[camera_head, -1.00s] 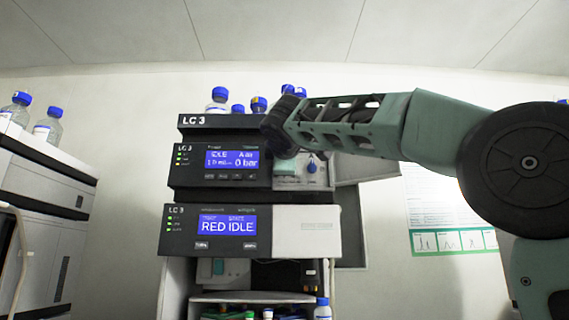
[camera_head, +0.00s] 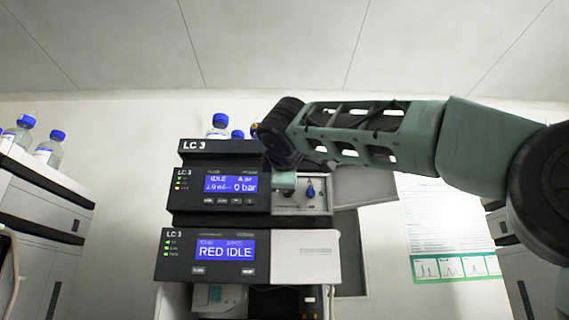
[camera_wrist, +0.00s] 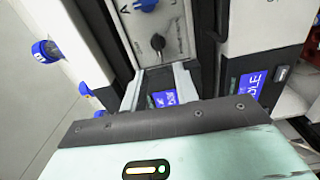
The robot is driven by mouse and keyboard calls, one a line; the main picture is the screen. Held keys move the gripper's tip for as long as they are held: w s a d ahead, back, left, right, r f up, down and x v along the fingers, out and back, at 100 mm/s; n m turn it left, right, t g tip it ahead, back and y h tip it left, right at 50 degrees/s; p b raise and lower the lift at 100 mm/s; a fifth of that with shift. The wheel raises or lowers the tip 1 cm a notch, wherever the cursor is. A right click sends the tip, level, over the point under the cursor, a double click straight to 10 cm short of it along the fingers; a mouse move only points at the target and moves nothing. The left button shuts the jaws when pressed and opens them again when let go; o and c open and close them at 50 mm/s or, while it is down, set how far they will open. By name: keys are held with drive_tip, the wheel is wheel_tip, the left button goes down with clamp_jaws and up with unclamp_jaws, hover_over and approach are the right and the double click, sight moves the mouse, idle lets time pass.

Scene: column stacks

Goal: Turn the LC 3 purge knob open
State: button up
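The LC 3 stack (camera_head: 215,147) stands in the middle of the head view, its upper module showing a blue IDLE, 0 bar screen (camera_head: 230,184). Right of that screen is a pale panel (camera_head: 290,208) with a blue knob (camera_head: 310,190). The wrist view shows the blue knob (camera_wrist: 146,5) at the top edge and a small dark knob (camera_wrist: 157,43) below it. Which one is the purge knob I cannot read. My gripper (camera_wrist: 158,72) is open and empty, its fingers apart just short of the dark knob. In the head view my arm hides the fingers.
The lower module (camera_head: 305,245) reads RED IDLE. Blue-capped bottles (camera_head: 219,122) stand on top of the stack. Another instrument (camera_head: 45,205) stands at the left, with bottles on it. A wall chart (camera_head: 450,230) hangs at the right.

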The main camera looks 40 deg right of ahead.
drive_tip(key=b+v, duration=0.1)
drive_tip(key=v, duration=1)
